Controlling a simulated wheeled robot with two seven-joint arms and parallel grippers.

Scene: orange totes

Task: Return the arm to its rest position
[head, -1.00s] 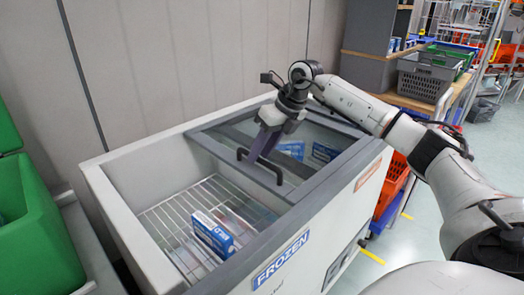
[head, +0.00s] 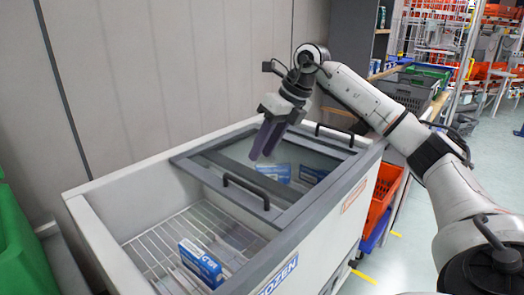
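My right arm reaches in from the right, and its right gripper (head: 261,156) hangs over the chest freezer (head: 93,218), fingers down. The two dark purple fingers look close together and seem to hold nothing; whether a gap lies between them is unclear. The gripper is above and behind the near black handle (head: 246,192) of the sliding glass lid (head: 210,172) and appears clear of it. The lid covers the right part of the freezer; the left part is uncovered. My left gripper is not in view.
More blue boxes (head: 274,172) show through the glass. A green bin (head: 20,250) stands at left. Orange totes (head: 381,193) and a grey crate (head: 409,92) are beyond the freezer.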

